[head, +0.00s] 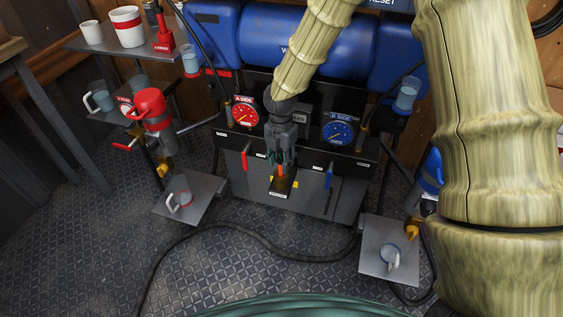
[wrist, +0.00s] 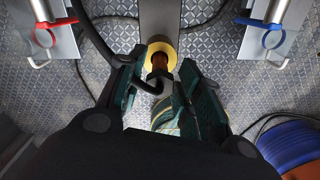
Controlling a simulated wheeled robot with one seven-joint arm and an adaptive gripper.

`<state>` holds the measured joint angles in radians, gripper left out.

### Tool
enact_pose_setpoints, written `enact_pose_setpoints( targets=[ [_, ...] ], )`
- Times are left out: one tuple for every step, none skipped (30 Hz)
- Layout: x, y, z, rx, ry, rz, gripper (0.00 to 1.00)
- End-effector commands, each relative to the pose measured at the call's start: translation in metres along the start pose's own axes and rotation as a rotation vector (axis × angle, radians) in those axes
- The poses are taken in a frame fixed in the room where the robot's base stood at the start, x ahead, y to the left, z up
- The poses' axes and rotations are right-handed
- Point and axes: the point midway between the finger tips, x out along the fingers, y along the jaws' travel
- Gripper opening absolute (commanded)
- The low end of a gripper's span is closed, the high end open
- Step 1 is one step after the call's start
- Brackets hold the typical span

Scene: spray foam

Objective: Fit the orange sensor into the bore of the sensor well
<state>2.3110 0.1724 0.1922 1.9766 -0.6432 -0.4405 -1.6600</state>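The orange sensor (head: 281,170) is below my gripper (head: 280,157) in the head view, its lower end at the sensor well (head: 283,186) on the front of the machine. In the wrist view, the sensor (wrist: 169,58) has a dark upper end with a black cable. It stands between the fingers of my gripper (wrist: 160,70), with gaps seeming to show on both sides. The yellow ring of the well (wrist: 155,43) lies just beyond it. The sensor's lower end overlaps the ring; how deep it sits in the bore is hidden.
A red handle (head: 244,160) and a blue handle (head: 329,177) flank the well. Plates with mugs stand left (head: 205,190) and right (head: 375,262). A hose (head: 260,237) crosses the floor. The red gauge (head: 244,114) and blue gauge (head: 338,132) are close to my gripper.

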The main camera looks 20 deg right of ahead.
Motion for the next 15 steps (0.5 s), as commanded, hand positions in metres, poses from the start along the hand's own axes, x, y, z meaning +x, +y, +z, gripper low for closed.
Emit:
enact_pose_setpoints(
  targets=[
    [-0.012,0.000,0.001,0.001,-0.001,0.002,0.35],
    [-0.018,0.001,0.001,0.001,-0.001,0.003,0.35],
    [-0.025,0.001,0.001,0.001,-0.001,0.004,0.35],
    [-0.031,0.001,0.001,0.001,-0.001,0.003,0.35],
    [-0.036,0.001,0.001,0.001,0.000,0.003,0.35],
    [-0.044,0.001,0.000,0.000,-0.001,0.004,0.35],
    [-0.050,0.001,0.000,0.000,-0.001,0.004,0.35],
    [-0.055,0.001,0.000,0.000,0.000,0.003,0.35],
    [-0.062,0.001,0.000,0.000,0.000,0.003,0.35],
    [-0.067,0.001,0.000,0.000,0.000,0.003,0.35],
    [-0.072,0.001,0.000,0.001,0.000,0.003,0.35],
    [-0.078,0.000,0.000,0.001,0.000,0.002,0.35],
    [-0.082,0.000,0.000,0.001,0.000,0.002,0.35],
    [-0.086,0.000,0.000,0.001,0.000,0.002,0.35],
    [-0.091,0.000,0.000,0.000,0.000,0.002,0.35]
  ],
)
